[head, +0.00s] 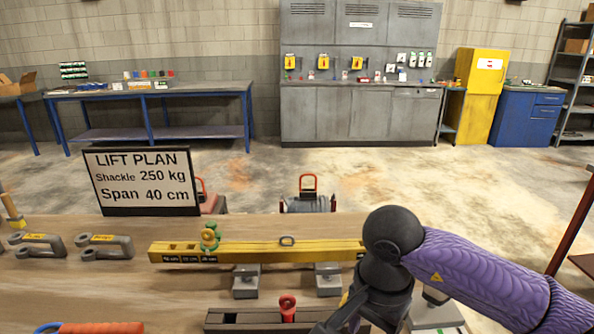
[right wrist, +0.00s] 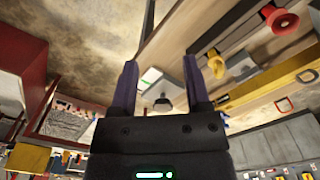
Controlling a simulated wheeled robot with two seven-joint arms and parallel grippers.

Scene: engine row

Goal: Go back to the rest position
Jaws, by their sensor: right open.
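My right arm comes in from the right in the head view, and its gripper (head: 345,318) hangs low over the table's near side, partly cut off by the bottom edge. In the right wrist view the right gripper (right wrist: 160,80) has its two fingers apart, with nothing held between them. My left gripper does not show in the head view. A yellow beam (head: 330,246) lies on grey blocks just behind the right gripper.
The wooden table (head: 60,280) holds two grey shackles (head: 105,246) at left, an orange-handled tool (head: 100,327) and a dark rail (head: 250,318) with a red piece (head: 287,307). A lift plan sign (head: 143,182) stands at the back.

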